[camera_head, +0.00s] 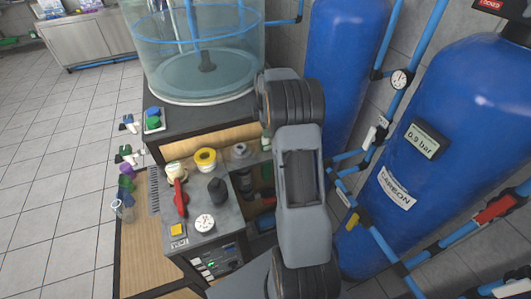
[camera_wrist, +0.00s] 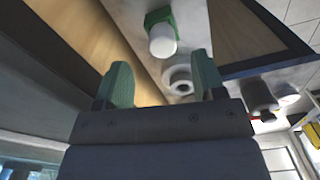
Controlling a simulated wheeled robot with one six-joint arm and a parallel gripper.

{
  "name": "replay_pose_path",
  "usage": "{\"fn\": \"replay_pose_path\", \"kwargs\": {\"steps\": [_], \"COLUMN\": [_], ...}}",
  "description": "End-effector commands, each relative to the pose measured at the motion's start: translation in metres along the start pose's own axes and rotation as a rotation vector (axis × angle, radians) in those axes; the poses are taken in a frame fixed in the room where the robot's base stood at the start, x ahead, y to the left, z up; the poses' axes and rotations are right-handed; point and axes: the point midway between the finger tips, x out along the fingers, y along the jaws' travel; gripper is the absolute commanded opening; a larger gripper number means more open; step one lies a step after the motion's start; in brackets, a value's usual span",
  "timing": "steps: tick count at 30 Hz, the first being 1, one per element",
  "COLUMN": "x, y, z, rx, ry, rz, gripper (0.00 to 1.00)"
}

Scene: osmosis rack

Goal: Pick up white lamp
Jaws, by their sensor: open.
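A white, rounded lamp-like piece (camera_wrist: 163,40) with a green base shows at the upper middle of the wrist view, beyond my fingertips. In the head view, a small whitish-green piece (camera_head: 266,143), partly hidden by my arm, looks like the same thing. My gripper (camera_wrist: 160,78) is open, with its two green fingers apart and nothing held between them. A pale ring-shaped part (camera_wrist: 180,80) shows between the fingers, close to the right one. In the head view my gripper is hidden behind my arm.
A clear tank (camera_head: 200,60) stands behind. Blue tanks (camera_head: 430,150) and pipes crowd the right. The tiled floor (camera_head: 60,170) at left is free.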

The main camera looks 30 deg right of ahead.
Motion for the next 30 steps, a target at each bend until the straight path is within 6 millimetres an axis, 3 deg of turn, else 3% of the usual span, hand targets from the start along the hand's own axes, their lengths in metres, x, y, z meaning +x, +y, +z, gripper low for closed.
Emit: {"fn": "replay_pose_path", "kwargs": {"steps": [5,15,26,30], "x": [0.007,0.049,0.057,0.057], "y": [0.0,-0.003,-0.002,-0.002], "z": [0.0,-0.002,-0.002,-0.002], "rx": [0.001,0.001,0.002,0.002], "ry": [0.0,0.0,0.0,0.0], "rz": [-0.001,-0.002,0.001,0.001], "gripper": [0.63,0.63,0.63,0.51]}}
